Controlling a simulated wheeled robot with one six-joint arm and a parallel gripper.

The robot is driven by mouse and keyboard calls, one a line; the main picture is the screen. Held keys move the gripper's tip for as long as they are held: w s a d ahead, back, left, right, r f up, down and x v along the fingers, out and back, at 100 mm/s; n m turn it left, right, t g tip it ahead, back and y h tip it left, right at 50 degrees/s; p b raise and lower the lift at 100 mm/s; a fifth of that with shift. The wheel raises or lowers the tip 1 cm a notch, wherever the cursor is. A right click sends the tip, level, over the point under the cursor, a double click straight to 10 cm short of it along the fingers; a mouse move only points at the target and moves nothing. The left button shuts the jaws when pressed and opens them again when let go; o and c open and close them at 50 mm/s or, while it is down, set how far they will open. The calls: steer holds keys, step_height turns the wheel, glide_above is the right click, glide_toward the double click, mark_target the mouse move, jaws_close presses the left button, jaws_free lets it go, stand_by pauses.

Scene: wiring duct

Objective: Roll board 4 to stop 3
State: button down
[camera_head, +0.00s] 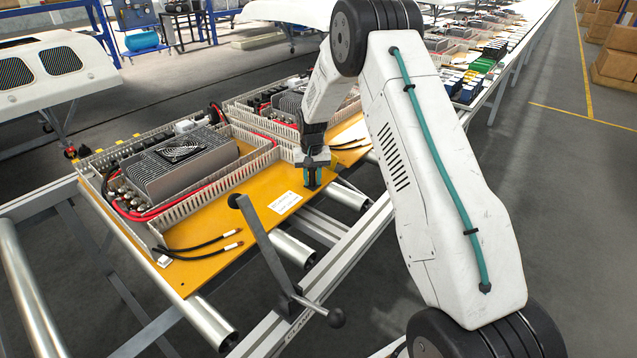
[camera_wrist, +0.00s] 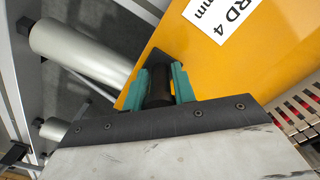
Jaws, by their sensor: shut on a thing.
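Board 4 (camera_head: 215,232) is a yellow-orange panel lying on the roller line. It carries a grey fan unit (camera_head: 180,165), slotted wiring ducts and black cables. Its white label (camera_head: 285,202) reads "...RD 4" in the wrist view (camera_wrist: 212,18). My gripper (camera_head: 314,178) is at the board's near right corner. In the wrist view its teal fingers (camera_wrist: 159,86) are shut on a dark upright grip (camera_wrist: 159,88) at the board's edge. The lower part of the grip is hidden. No marking for stop 3 is readable.
A lever with black knobs (camera_head: 266,245) stands at the rail in front of the board. Bare rollers (camera_head: 190,313) lie at the near left. Another loaded board (camera_head: 345,130) sits close behind, and more stand farther along the line. A white cover (camera_head: 50,75) is at the far left.

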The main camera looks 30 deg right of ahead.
steer(key=shift+w+d, duration=0.3)
steer(key=shift+d, duration=0.35)
steer(key=shift+w+d, duration=0.25)
steer(key=shift+d, duration=0.35)
steer(key=shift+r, duration=0.1)
steer(key=c, duration=1.5)
jaws_free()
steer(key=shift+d, duration=0.1)
steer(key=shift+o, duration=1)
steer(key=shift+w+d, duration=0.1)
steer(key=shift+d, duration=0.15)
steer(key=shift+a, duration=0.35)
step_height(320, 180, up, 8)
